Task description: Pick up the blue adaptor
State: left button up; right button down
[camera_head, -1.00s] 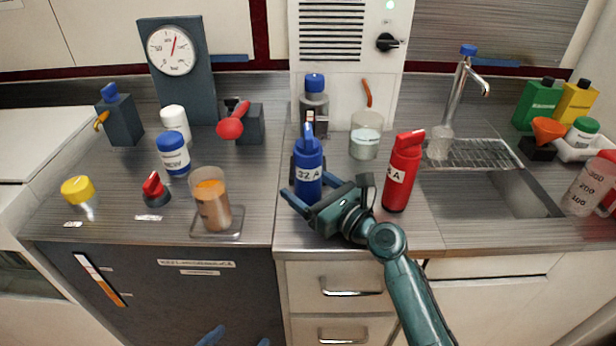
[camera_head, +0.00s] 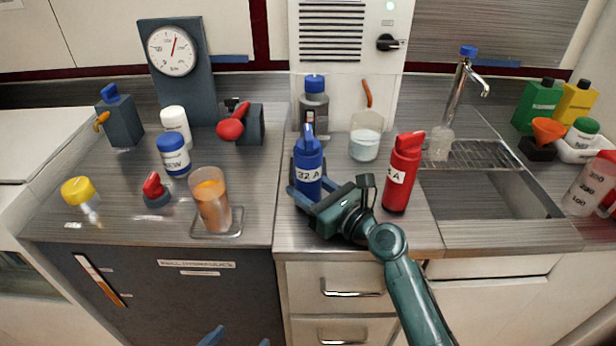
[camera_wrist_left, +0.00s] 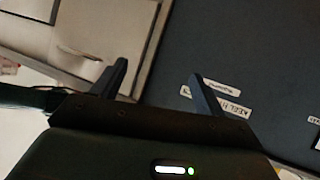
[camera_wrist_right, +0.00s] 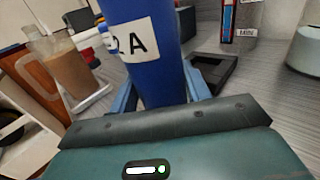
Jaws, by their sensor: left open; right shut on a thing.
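The blue adaptor (camera_head: 308,163) is a blue cylinder with a white "32 A" label and a narrow blue top. It is upright near the front of the middle counter. My right gripper (camera_head: 309,190) is shut on its lower part. In the right wrist view the adaptor (camera_wrist_right: 150,55) stands between the fingers (camera_wrist_right: 160,90); its bottom is hidden, so I cannot tell whether it touches the counter. My left gripper (camera_head: 237,339) is open and empty, low in front of the cabinet. Its spread fingers also show in the left wrist view (camera_wrist_left: 158,72).
A red labelled cylinder (camera_head: 402,172) stands just right of my right gripper. A grey bottle (camera_head: 314,108) and a beaker (camera_head: 366,135) stand behind. A brown-filled beaker (camera_head: 212,205) is at left on a coaster. A black flat holder (camera_wrist_right: 215,72) lies beside the adaptor.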

aim_at(317, 151)
pick_arm(q)
jog(key=shift+r, duration=0.1)
pick_arm(e)
jog(key=shift+r, duration=0.2)
jog(key=shift+r+p, duration=0.3)
jog(key=shift+p, duration=0.15)
notch_tip(317, 151, up, 5)
jog(key=p, duration=0.5)
jog(key=shift+r+p, duration=0.15)
jog(key=shift+p, duration=0.2)
notch_tip(317, 151, up, 3)
jog(key=p, duration=0.3)
jog(key=shift+r+p, duration=0.5)
jog(key=shift+p, duration=0.25)
pick_arm(q)
jog(key=shift+g+y, duration=0.7)
jog(key=a+r, duration=0.1)
jog(key=s+a+r, duration=0.1)
jog(key=a+r, duration=0.1)
jog(key=shift+s+r, duration=0.1)
jog(key=shift+r, duration=0.15)
jog(key=shift+f, duration=0.1)
pick_arm(e)
jog(key=shift+f, duration=0.15)
